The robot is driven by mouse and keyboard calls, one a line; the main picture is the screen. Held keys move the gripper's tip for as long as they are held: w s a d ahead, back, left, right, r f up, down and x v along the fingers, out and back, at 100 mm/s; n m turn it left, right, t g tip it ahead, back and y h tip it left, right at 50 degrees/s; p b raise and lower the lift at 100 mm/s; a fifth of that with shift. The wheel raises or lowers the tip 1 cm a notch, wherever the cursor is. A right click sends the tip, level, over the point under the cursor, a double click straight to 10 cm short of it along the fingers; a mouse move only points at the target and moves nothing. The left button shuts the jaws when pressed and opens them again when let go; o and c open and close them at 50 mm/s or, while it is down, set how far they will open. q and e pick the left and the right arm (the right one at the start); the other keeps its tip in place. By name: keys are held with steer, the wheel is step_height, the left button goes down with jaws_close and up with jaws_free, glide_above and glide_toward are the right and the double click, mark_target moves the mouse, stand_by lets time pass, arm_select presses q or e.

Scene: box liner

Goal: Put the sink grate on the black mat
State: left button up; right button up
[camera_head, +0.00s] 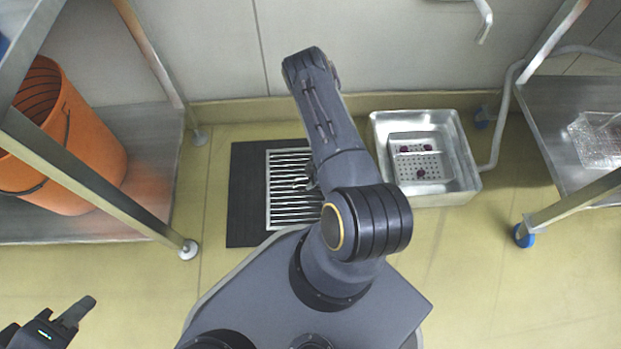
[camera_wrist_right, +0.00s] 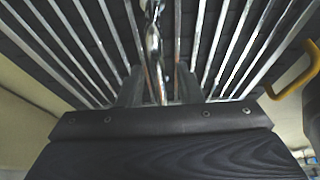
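The black mat (camera_head: 240,195) lies flat on the floor near the wall. The sink grate (camera_head: 283,210), a silver frame of parallel bars, is over the mat's right part; I cannot tell if it rests on it or hovers just above. My right gripper (camera_head: 303,182) is at the grate's middle, partly hidden by my arm. In the right wrist view the grate bars (camera_wrist_right: 85,50) fill the top, with a shiny metal piece between my dark fingers (camera_wrist_right: 158,90); whether they grip it is unclear. My left gripper (camera_head: 75,315) is at the lower left, away from the grate, its opening unclear.
A steel basin (camera_head: 465,170) holding a perforated tray (camera_head: 420,165) with dark red bits stands right of the mat. A steel shelf (camera_head: 90,220) with an orange bucket (camera_head: 85,140) is at left, another steel shelf (camera_head: 570,145) at right. Yellow floor (camera_head: 470,270) is clear in front.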

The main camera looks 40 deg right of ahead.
steer(key=shift+r, duration=0.25)
steer(key=p+v, duration=0.5)
steer(key=v, duration=0.6)
steer(key=w+d+r+m+t+h, duration=0.1)
steer(key=w+d+r+m+h, duration=0.15)
steer(key=w+r, duration=0.35)
steer(key=w+d+r+m+t+h, duration=0.1)
steer(key=w+d+r+h, duration=0.15)
steer(key=r, duration=0.65)
step_height(320, 180, up, 14)
steer(key=w+m, duration=0.2)
steer(key=m, duration=0.3)
steer(key=s+a+r+m+t+y, duration=0.1)
steer(key=s+a+r+m, duration=0.1)
steer(key=s+a+r, duration=0.35)
steer(key=s+a+r+m, duration=0.1)
steer(key=s+a+r, duration=0.1)
steer(key=a+r, duration=0.5)
steer(key=s+a+r+y, duration=0.4)
steer(key=s+a+r, duration=0.1)
steer(key=s+a, duration=0.6)
steer(key=shift+s+a+r, duration=0.25)
steer(key=shift+s+r, duration=0.1)
steer(key=shift+r, duration=0.05)
